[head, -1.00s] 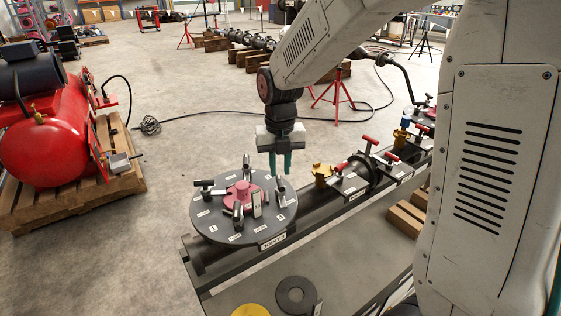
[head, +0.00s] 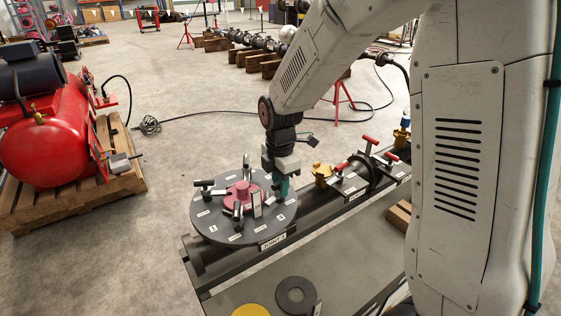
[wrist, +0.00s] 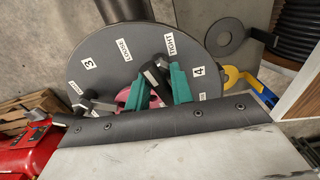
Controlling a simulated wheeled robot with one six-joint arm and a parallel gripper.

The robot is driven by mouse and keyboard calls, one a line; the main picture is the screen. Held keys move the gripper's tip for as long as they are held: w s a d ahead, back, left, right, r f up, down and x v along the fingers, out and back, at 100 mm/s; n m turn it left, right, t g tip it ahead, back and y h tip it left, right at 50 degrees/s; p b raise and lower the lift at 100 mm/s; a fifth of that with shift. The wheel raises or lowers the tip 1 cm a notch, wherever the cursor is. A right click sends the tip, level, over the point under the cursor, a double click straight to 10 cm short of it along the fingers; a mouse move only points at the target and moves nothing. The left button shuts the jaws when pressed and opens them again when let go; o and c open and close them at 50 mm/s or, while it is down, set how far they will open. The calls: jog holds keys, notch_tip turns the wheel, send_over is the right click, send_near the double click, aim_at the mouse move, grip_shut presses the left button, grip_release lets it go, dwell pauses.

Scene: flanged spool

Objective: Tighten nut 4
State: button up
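The round dark flange plate (head: 225,228) carries several nuts with lever handles around a pink centre piece (head: 242,192). In the wrist view the plate (wrist: 105,60) shows labels 3, LOOSE, TIGHT and 4. A dark lever with a pale grey face (wrist: 155,73), near the TIGHT and 4 labels, appears between my teal fingers. My gripper (head: 280,186) is down at the plate's right edge; the wrist view shows its fingers (wrist: 157,82) apart, one on each side of that lever. Contact cannot be told. In the head view the gripper hides most of this nut.
Another lever (wrist: 92,102) stands left of my fingers in the wrist view. A gold fitting (head: 322,172) and red-handled clamps (head: 343,168) lie along the pipe to the right. A grey ring (head: 296,295) and yellow disc (head: 250,310) lie in front.

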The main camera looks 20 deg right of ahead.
jog(key=m, duration=0.8)
jog(key=shift+n, duration=1.2)
notch_tip(320, 180, up, 7)
